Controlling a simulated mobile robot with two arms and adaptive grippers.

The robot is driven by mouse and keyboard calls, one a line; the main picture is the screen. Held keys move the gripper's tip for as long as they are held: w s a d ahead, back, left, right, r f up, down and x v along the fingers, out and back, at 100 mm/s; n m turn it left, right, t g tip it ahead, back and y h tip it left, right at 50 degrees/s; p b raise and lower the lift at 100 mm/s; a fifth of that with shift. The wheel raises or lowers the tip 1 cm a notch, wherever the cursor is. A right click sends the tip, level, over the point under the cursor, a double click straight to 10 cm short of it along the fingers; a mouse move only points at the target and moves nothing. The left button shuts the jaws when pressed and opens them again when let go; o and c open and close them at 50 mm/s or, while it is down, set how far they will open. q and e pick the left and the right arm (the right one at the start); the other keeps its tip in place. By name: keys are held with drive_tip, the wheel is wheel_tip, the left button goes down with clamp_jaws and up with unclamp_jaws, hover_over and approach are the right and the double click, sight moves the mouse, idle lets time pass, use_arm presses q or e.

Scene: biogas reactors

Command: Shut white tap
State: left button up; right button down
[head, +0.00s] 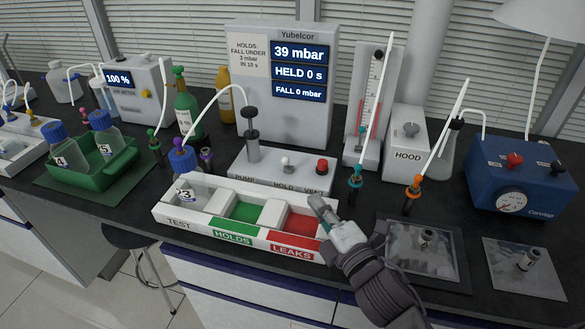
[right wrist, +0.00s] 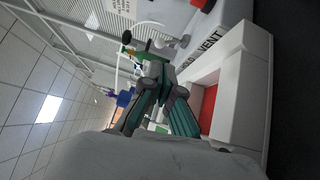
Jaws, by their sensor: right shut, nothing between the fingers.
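The white tap (head: 287,161) stands on the white pump block (head: 262,176), above the word HOLD and left of the red VENT tap (head: 321,167). Its handle is too small to read for position. My right gripper (head: 316,204) is shut and empty, over the right end of the test tray, in front of and to the right of the white tap and apart from it. In the right wrist view its teal fingers (right wrist: 150,72) are together, and the block's lettering shows beside them. My left gripper is not in view.
The test tray (head: 172,222) holds bottle 3 (head: 186,190) in TEST; its HOLDS and LEAKS compartments look empty. The display (head: 298,72) reads 39 mbar, HELD 0 s, FALL 0 mbar. Teal (head: 355,180) and orange (head: 413,190) fittings stand right of the block.

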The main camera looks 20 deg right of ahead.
approach(288, 163)
drive_tip(key=shift+w+a+r+p, duration=0.15)
drive_tip(key=shift+w+p, duration=0.1)
drive_tip(key=shift+w, duration=0.3)
drive_tip(key=shift+w+a+r+p, duration=0.1)
drive_tip(key=shift+w+p, duration=0.1)
drive_tip(key=shift+w, duration=0.35)
drive_tip(key=w, duration=0.4)
drive_tip(key=shift+a, duration=0.3)
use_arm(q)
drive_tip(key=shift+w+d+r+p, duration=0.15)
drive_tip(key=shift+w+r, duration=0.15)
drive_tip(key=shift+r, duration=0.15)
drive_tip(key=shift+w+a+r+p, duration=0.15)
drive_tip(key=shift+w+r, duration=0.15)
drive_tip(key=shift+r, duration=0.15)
use_arm(e)
drive_tip(key=shift+w+a, duration=0.1)
drive_tip(key=shift+w, duration=0.4)
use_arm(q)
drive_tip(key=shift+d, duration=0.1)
